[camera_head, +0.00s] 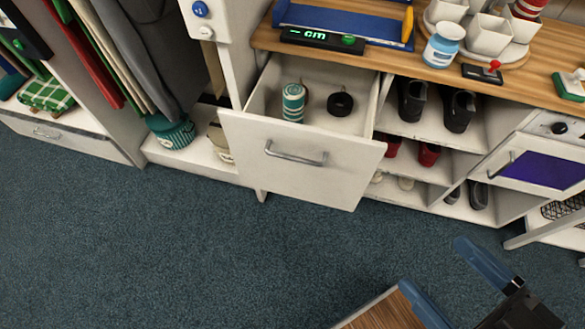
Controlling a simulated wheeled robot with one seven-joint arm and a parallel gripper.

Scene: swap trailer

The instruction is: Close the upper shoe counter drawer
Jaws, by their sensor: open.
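The upper shoe counter drawer (302,168) is white with a grey bar handle (296,154) and is pulled out from under the wooden counter (385,66). Inside it stand a green-and-white striped can (293,103) and a black round object (340,103). My gripper (439,282) is at the lower right of the head view, with two blue fingers spread apart and nothing between them. It is apart from the drawer, nearer to me and to the right. Part of it is cut off by the bottom edge of the frame.
Blue carpet (180,250) is clear in front of the drawer. A wooden-topped piece (385,313) shows at the bottom edge. Open shelves with shoes (458,110) are right of the drawer, with an appliance with a purple window (545,170) beyond. Clothes hang at upper left.

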